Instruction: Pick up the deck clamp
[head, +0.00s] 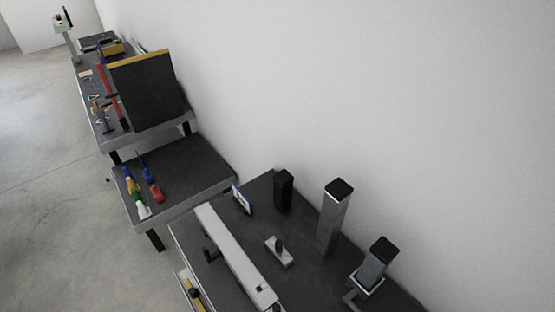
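No label marks the deck clamp, so I cannot tell for sure which object it is. A small pale block with a dark upright knob (279,252) lies on the near dark table (230,272) in the head view. A grey post with a black cap and a pale collar (372,267) stands at the table's right end. A dark clamp-like piece (210,251) sits against the left side of a long white bar (235,252). Neither of my grippers shows in this view.
A tall grey post (333,215), a short black post (284,190) and a blue-white card (242,198) stand on the near table. A middle table (198,165) holds coloured tools. A farther bench has a dark panel (150,90). Open floor (60,220) lies left; a wall, right.

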